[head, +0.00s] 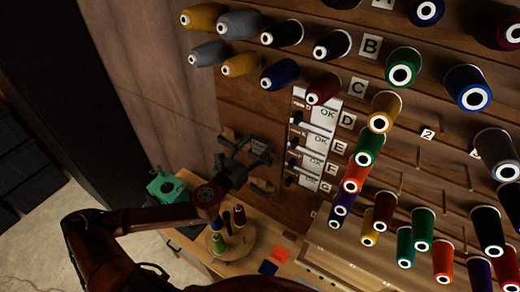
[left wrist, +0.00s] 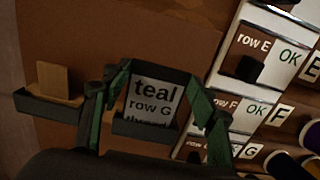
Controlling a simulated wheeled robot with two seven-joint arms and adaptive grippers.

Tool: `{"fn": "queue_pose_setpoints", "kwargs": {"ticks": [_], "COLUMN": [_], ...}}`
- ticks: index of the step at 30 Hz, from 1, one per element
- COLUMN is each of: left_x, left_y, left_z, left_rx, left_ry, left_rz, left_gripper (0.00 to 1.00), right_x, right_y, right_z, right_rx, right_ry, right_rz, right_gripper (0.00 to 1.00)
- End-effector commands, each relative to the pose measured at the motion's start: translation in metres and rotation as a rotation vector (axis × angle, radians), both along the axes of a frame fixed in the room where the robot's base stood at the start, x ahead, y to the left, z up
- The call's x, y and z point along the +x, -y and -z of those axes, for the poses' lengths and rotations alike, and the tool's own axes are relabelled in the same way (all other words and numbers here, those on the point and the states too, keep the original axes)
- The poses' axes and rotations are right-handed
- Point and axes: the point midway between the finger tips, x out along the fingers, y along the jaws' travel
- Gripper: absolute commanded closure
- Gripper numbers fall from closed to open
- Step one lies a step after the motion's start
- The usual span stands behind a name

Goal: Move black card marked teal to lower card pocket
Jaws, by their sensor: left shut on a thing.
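The card marked teal (left wrist: 153,97) has a white label reading "teal row G" and sits upright between my left gripper's (left wrist: 160,75) green fingers. A dark lip crosses its bottom edge; I cannot tell whether it belongs to a pocket. In the head view my left gripper (head: 243,153) is at the wall, shut on the card. A dark pocket (left wrist: 45,108) with a tan piece in it shows left of the fingers in the left wrist view. In the head view a small dark-and-tan holder (head: 262,187) is on the wall just below the gripper. My right gripper is not seen.
A column of white row cards (head: 322,138) marked OK hangs right of the gripper, also in the left wrist view (left wrist: 262,68). Many thread spools (head: 403,75) stick out of the wall. The table below holds a round spool stand (head: 240,250) and a teal object (head: 165,187).

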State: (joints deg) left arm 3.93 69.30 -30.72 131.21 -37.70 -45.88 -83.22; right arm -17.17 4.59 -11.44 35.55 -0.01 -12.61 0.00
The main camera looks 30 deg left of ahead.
Motion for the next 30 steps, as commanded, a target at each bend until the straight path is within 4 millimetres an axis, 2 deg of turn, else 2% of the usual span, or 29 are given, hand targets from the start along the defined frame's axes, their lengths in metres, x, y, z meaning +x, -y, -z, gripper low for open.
{"fn": "queue_pose_setpoints", "kwargs": {"ticks": [21, 30], "left_x": [0.0, 0.0], "left_y": [0.0, 0.0], "left_z": [-0.044, -0.045], "left_rx": [0.0, 0.0], "left_ry": [0.0, 0.0], "left_rz": [0.0, 0.0], "left_gripper": [0.58, 0.58], "right_x": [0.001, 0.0], "right_y": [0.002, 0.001], "right_z": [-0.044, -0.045], "right_rx": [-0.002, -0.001], "right_ry": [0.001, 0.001], "right_rz": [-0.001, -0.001], "right_gripper": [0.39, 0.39]}}
